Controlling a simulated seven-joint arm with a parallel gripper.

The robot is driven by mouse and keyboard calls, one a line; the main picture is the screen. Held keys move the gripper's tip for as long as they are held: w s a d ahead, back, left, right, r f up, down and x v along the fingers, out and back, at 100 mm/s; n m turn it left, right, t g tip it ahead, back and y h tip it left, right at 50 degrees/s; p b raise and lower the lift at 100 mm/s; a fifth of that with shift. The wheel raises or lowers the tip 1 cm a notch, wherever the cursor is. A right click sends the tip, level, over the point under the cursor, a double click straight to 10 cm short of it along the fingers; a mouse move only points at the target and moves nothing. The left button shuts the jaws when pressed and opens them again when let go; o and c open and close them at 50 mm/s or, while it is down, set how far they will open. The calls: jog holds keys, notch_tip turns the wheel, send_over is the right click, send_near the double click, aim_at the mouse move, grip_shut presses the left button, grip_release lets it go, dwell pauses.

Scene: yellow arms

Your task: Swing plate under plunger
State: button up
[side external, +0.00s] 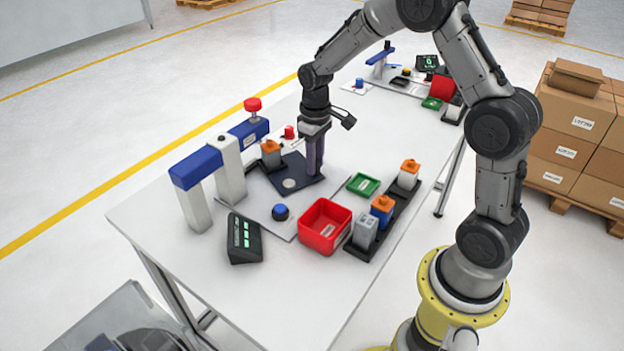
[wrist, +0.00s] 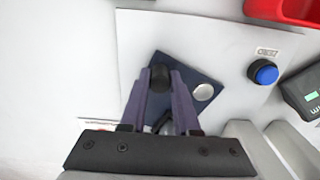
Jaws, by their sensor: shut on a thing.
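A dark blue square plate (side external: 292,183) with a pale round disc lies on the light grey base sheet; it also shows in the wrist view (wrist: 194,72). My gripper (side external: 314,172) is over the plate's right side, fingers pointing down. In the wrist view my gripper (wrist: 160,82) is shut on a black knob (wrist: 160,76) at the plate's edge. The red-topped plunger (side external: 253,106) stands above the blue press arm (side external: 248,130), left of the plate. An orange-topped grey block (side external: 271,154) stands by the plate's left corner; I cannot tell if they touch.
A blue button (side external: 281,212), a dark display box (side external: 243,239) and a red bin (side external: 324,226) are in front. A green tray (side external: 363,184) and a black rack (side external: 395,212) with several blocks are at right. Pale press columns (side external: 229,170) stand left.

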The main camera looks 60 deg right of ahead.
aim_at(306, 168)
jog(key=shift+w+d, duration=0.2)
jog(key=shift+w, duration=0.4)
jog(key=shift+w+d, duration=0.15)
jog(key=shift+w, duration=0.75)
jog(key=shift+w+r, duration=0.1)
jog(key=shift+w, duration=0.15)
jog(key=o, duration=0.7)
jog(key=shift+r, duration=3.7)
